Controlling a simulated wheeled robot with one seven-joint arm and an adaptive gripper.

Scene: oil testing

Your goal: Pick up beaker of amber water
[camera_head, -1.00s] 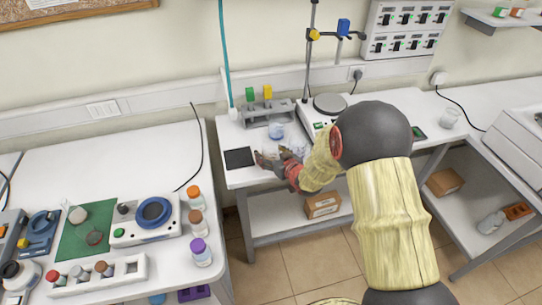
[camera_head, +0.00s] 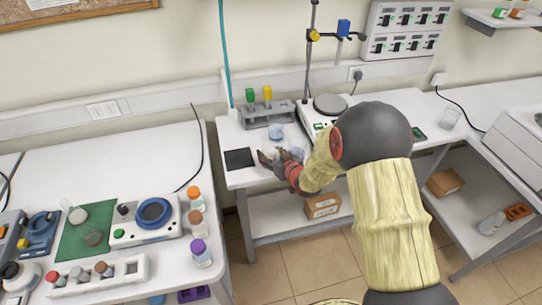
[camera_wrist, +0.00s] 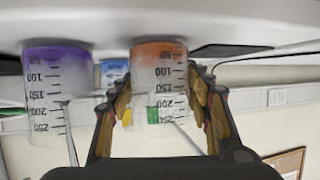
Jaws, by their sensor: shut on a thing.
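In the wrist view, which shows the bench upside down, the beaker of amber water (camera_wrist: 158,62) is between the two fingers of my gripper (camera_wrist: 160,98). In the head view my gripper (camera_head: 279,160) is low over the front of the middle bench. The amber beaker is not clearly visible there.
A purple beaker (camera_wrist: 57,75) stands beside my gripper, and a blue beaker (camera_wrist: 114,72) is behind. A test-tube rack (camera_head: 265,114) and hotplate stand (camera_head: 328,104) are farther back. A black pad (camera_head: 239,159) lies at left. Bottles (camera_head: 199,252) line the left bench's edge.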

